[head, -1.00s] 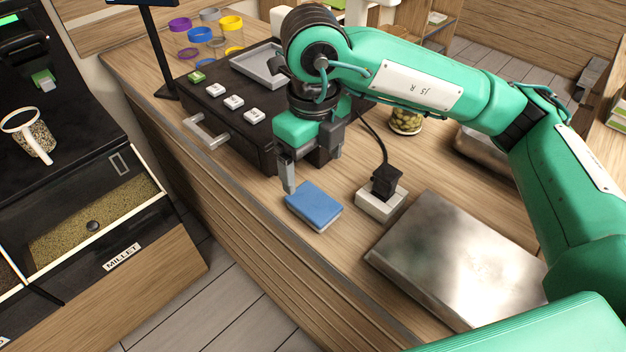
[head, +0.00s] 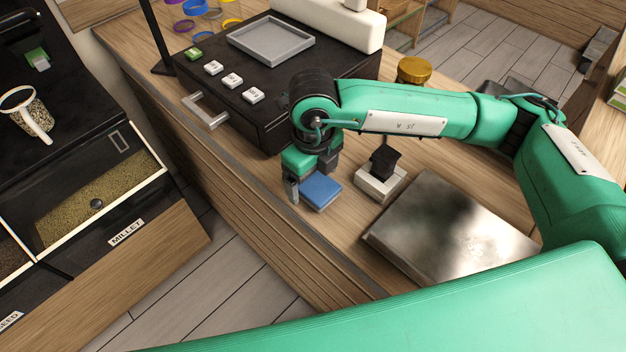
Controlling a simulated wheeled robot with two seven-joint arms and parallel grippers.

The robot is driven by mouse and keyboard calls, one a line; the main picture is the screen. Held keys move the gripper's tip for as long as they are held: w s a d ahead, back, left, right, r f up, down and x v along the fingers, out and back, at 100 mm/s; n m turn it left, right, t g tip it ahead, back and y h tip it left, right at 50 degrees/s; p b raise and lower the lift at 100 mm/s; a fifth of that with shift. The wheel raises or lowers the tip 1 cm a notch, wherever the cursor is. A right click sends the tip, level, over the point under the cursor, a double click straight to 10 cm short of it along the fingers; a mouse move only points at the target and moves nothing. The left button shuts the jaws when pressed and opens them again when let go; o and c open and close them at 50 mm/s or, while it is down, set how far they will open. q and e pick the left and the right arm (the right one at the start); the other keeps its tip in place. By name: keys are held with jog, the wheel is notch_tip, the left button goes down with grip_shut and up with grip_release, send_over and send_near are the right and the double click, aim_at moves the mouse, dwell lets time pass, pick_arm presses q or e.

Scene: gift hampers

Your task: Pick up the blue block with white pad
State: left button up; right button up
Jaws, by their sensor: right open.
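The blue block with a white pad (head: 321,192) lies flat on the wooden counter near its front edge, with its blue face up. The white pad is hardly visible beneath it. My right gripper (head: 312,187) is open and low at the block. One finger is at the block's left side, and the other is partly hidden behind the block. I cannot tell whether the fingers touch it. My left gripper is not in view.
A white socket box with a black plug (head: 372,187) stands just right of the block. A metal plate (head: 455,228) lies further right. A black cash register (head: 262,118) with a grey tray stands behind. Millet bins (head: 95,205) are across a floor gap.

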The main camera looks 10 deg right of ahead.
notch_tip(320, 180, down, 2)
jog(key=shift+c, duration=0.5)
jog(key=c, duration=1)
jog(key=shift+r, duration=0.1)
